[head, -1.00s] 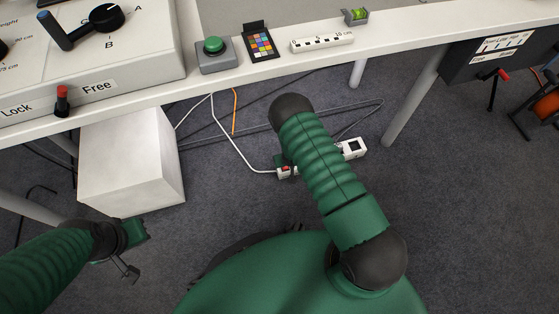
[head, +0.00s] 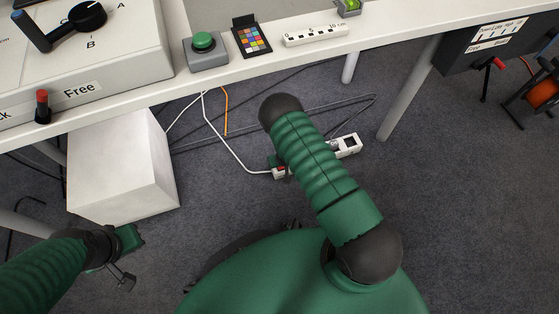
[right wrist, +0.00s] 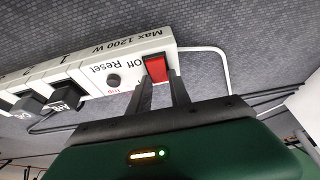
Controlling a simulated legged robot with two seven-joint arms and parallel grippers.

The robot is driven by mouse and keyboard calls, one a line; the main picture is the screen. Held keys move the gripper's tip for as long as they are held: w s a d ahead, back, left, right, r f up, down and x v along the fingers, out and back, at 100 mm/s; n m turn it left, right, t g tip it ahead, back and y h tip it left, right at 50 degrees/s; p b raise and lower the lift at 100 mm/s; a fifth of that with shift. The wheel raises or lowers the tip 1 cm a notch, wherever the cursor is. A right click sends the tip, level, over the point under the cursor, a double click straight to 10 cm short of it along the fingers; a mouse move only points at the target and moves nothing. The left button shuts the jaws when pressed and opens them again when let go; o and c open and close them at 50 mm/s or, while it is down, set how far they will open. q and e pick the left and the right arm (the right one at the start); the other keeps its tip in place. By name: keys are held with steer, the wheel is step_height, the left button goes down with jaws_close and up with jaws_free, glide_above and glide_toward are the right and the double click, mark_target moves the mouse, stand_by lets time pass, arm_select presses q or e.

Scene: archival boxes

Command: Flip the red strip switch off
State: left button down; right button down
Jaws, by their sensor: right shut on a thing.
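The white power strip (head: 350,143) lies on the carpet below the table, partly hidden by my right arm in the head view. In the right wrist view the strip (right wrist: 95,68) carries the words "Off", "Reset" and "Max 1200 W". Its red switch (right wrist: 157,68) is at the cable end; I cannot tell which way it is tilted. My right gripper (right wrist: 161,88) has its two dark fingertips at the red switch, shut on it. In the head view the red switch (head: 280,170) is just visible. My left gripper (head: 124,276) hangs at the lower left, away from the strip.
Dark plugs (right wrist: 65,97) sit in the strip. A white cable (head: 230,145) runs from the switch end towards the table. A white box (head: 125,165) stands on the floor at left.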

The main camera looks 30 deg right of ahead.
steer(key=shift+s+r+t+p, duration=0.2)
steer(key=shift+t+p, duration=0.2)
steer(key=shift+p, duration=0.15)
arm_select(q)
steer(key=shift+v, duration=0.8)
arm_select(e)
steer(key=shift+f+t, duration=0.2)
steer(key=shift+t, duration=0.3)
arm_select(q)
steer(key=shift+w, duration=0.2)
arm_select(e)
steer(key=c, duration=1.2)
jaws_free()
